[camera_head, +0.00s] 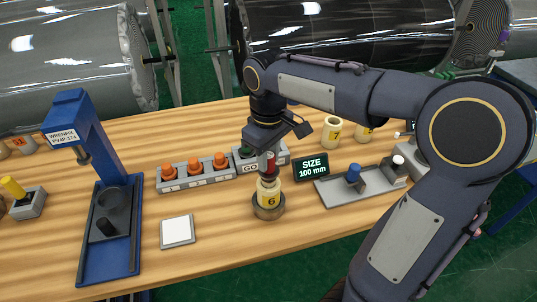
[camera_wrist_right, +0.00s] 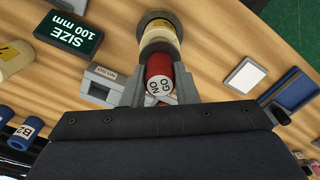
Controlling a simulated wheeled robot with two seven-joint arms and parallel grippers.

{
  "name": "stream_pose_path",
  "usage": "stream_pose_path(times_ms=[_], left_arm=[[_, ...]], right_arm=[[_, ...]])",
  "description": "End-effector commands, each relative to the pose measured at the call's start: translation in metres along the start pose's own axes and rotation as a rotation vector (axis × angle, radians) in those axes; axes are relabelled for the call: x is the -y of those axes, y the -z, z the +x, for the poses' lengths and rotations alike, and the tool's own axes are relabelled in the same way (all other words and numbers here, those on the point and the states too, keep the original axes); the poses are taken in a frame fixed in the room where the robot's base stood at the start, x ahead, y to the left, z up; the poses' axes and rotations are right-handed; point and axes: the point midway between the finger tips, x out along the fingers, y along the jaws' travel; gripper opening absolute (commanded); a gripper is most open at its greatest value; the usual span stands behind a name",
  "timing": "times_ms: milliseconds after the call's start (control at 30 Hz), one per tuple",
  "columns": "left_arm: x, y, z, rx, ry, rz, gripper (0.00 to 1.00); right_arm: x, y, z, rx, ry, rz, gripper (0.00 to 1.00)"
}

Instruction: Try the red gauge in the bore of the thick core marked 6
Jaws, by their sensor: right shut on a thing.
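The thick core marked 6 (camera_head: 268,193) is cream with a yellow label and stands upright in a round holder (camera_head: 268,209) near the table's middle. My right gripper (camera_head: 268,153) is above it, pointing down and shut on the red gauge (camera_head: 269,168). The gauge is upright over the core's top end, in line with it. In the right wrist view the gauge (camera_wrist_right: 159,75) shows a "NO GO" end label, with the core (camera_wrist_right: 160,38) just beyond it. I cannot tell how far the gauge's lower end is in the bore, which is hidden. My left gripper is out of view.
A dark "SIZE 100 mm" display (camera_head: 312,167) and a grey tray (camera_head: 334,195) with a blue gauge (camera_head: 353,174) stand right of the core. A rack of orange-topped pieces (camera_head: 196,175), a white pad (camera_head: 178,231) and a blue press (camera_head: 82,130) are left. More cores (camera_head: 331,132) stand behind.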

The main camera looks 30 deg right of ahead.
Motion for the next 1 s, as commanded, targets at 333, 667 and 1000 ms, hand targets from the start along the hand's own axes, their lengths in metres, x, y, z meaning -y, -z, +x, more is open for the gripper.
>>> stream_pose_path(times_ms=[333, 667, 1000], left_arm=[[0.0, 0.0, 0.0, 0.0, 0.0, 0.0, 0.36], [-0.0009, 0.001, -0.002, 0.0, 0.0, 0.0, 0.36], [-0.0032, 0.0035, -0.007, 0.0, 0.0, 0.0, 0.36]], right_arm=[[0.0, 0.0002, 0.0, -0.001, 0.0, 0.0, 0.0], [0.0, 0.0002, -0.0021, -0.001, 0.0, 0.0, 0.0], [0.0, 0.0002, -0.0063, -0.001, 0.0, 0.0, 0.0]])
